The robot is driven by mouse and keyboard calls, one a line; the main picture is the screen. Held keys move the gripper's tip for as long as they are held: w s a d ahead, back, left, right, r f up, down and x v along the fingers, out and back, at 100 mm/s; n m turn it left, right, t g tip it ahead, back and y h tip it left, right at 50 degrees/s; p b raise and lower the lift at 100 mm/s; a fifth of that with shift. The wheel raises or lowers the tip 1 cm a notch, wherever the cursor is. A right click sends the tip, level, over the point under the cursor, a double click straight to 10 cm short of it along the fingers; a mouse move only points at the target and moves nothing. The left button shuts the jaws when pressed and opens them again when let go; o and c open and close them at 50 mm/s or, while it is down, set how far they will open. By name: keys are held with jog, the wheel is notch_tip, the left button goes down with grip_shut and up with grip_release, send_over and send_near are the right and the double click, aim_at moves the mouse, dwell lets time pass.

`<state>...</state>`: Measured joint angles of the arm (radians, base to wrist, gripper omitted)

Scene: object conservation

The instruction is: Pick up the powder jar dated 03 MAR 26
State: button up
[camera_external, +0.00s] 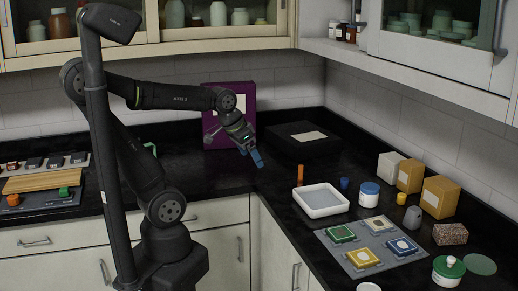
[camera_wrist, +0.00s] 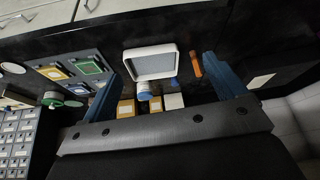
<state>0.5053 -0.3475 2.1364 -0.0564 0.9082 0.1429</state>
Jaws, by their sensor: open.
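A white jar with a blue lid (camera_external: 369,194) stands on the black counter behind the tray of coloured squares; it also shows in the wrist view (camera_wrist: 144,91). A white jar with a green lid (camera_external: 447,272) stands near the front right; it shows at the left of the wrist view (camera_wrist: 53,98). No date is readable on either jar, so I cannot tell which one is dated 03 MAR 26. My gripper (camera_external: 246,147) is open and empty, high above the counter near the corner, apart from both jars. Its blue fingers frame the wrist view (camera_wrist: 167,60).
A white tray (camera_external: 320,212) and an orange cylinder (camera_external: 300,175) lie nearer my gripper. Yellow boxes (camera_external: 440,198) and a white box (camera_external: 391,167) stand behind the blue-lidded jar. A purple box (camera_external: 220,92) and a black box (camera_external: 298,140) occupy the corner.

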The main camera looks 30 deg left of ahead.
jog(key=w+d+r+m, duration=0.2)
jog(key=w+d+r, duration=0.1)
jog(key=w+d, duration=0.4)
jog(key=m+g+h, duration=0.1)
jog(key=m+g, duration=0.1)
jog(key=m, duration=0.2)
send_over(369, 187)
jog(key=s+a, duration=0.3)
jog(key=a, duration=0.2)
notch_tip(369, 187, down, 6)
jog(key=x, duration=1.1)
jog(key=shift+w+d+f, duration=0.2)
jog(key=shift+d, duration=0.2)
jog(key=x, duration=0.5)
jog(key=shift+w+a+f, duration=0.2)
jog(key=shift+a, duration=0.05)
jog(key=shift+r, duration=0.1)
jog(key=c, duration=1.2)
